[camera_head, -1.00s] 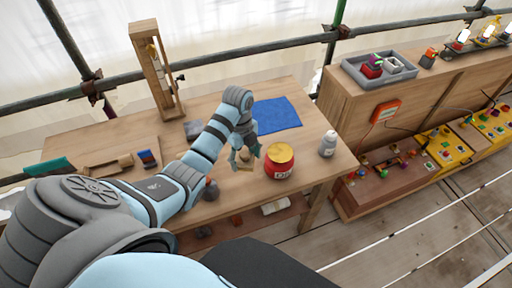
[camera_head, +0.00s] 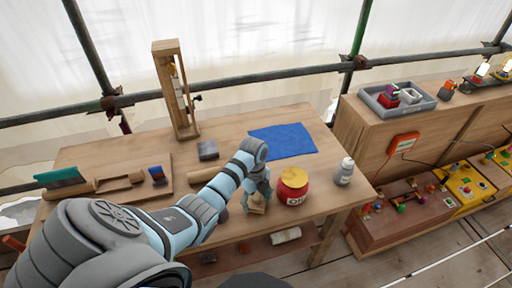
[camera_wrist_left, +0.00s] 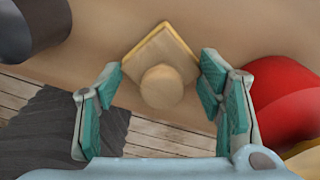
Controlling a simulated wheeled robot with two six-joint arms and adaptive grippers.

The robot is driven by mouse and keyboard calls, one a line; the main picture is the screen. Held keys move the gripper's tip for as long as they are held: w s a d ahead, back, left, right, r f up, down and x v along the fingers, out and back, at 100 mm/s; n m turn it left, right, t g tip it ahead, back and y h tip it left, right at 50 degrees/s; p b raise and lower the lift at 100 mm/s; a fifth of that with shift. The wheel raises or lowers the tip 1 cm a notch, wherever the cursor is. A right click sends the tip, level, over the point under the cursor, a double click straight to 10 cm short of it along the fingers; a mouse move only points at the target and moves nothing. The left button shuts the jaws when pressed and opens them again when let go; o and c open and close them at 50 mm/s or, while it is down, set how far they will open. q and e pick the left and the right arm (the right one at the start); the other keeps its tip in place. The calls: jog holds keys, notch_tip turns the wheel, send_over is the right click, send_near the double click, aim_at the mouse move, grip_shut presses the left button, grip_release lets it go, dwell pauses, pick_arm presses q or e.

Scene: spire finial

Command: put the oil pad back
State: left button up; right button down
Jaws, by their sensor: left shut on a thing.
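The oil pad (camera_head: 257,208) is a small tan square with a round knob, which also shows in the left wrist view (camera_wrist_left: 163,86). My left gripper (camera_head: 259,194) is shut on it, with its teal fingers on both sides in the wrist view (camera_wrist_left: 165,100). The pad is close to the front edge of the table, left of a red pot (camera_head: 292,188) marked with lettering like "OIL" and with a yellow top. The pot stands upright, close beside the gripper. Whether the pad touches the table I cannot tell. My right gripper is not in view.
On the wooden table (camera_head: 221,161) are a blue cloth (camera_head: 283,141), a grey block (camera_head: 208,150), a grey-white bottle (camera_head: 345,171) right of the pot, and a tall wooden frame (camera_head: 166,95) at the back. A board with tools (camera_head: 112,184) lies at left.

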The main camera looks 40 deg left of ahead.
aim_at(255, 194)
pick_arm(q)
jog(key=o, duration=1.5)
jog(key=shift+w+a+f, duration=0.1)
jog(key=shift+w+f, duration=0.05)
jog(key=shift+o, duration=0.2)
jog(key=shift+r, duration=0.25)
notch_tip(255, 194, up, 12)
jog(key=p, duration=0.2)
jog(key=shift+a, duration=0.35)
jog(key=shift+w, duration=0.1)
